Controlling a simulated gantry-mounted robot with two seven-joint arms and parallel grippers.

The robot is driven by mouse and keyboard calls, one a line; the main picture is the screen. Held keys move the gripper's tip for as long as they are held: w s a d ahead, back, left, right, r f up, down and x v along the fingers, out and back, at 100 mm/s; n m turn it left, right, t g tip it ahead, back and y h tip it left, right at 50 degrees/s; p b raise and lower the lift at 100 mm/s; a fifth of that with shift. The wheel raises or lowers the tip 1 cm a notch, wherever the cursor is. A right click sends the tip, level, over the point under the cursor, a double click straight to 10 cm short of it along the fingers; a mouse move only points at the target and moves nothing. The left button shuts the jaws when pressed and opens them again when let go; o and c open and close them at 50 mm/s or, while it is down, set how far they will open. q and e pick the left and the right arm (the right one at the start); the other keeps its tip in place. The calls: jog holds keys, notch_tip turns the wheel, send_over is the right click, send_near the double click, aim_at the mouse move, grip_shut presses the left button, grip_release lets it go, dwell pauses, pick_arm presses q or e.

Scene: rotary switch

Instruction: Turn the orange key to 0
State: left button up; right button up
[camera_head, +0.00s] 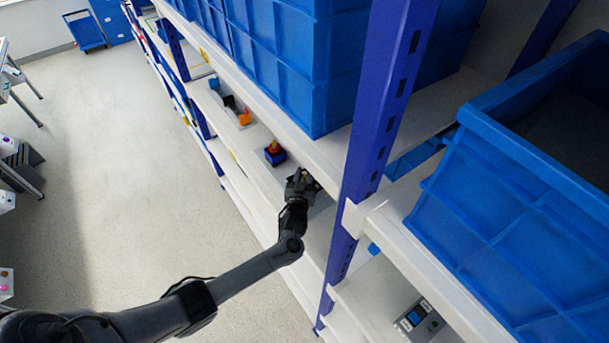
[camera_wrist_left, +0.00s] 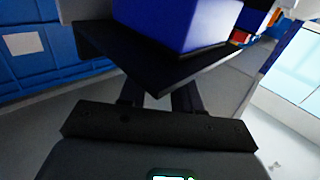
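A small dark blue box (camera_head: 275,158) with an orange-red key (camera_head: 274,147) on top stands on the middle shelf. My left gripper (camera_head: 312,182) is over the same shelf, below and to the right of the box in the head view, apart from the key. In the left wrist view a blue box on a black plate (camera_wrist_left: 150,72) is close in front; I cannot tell if it is the same box. The left fingers (camera_wrist_left: 158,97) show a gap between them, and their tips are hidden by the plate. The key cannot be made out there. My right gripper is not in view.
A blue shelf upright (camera_head: 383,95) stands right of my left gripper. Large blue bins (camera_head: 290,65) sit on the shelf above, another (camera_head: 500,200) at right. Small coloured items (camera_head: 237,108) lie farther along the shelf. A grey box (camera_head: 418,320) sits lower right.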

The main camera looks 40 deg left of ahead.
pick_arm(q)
jog(key=shift+c, duration=0.3)
grip_shut()
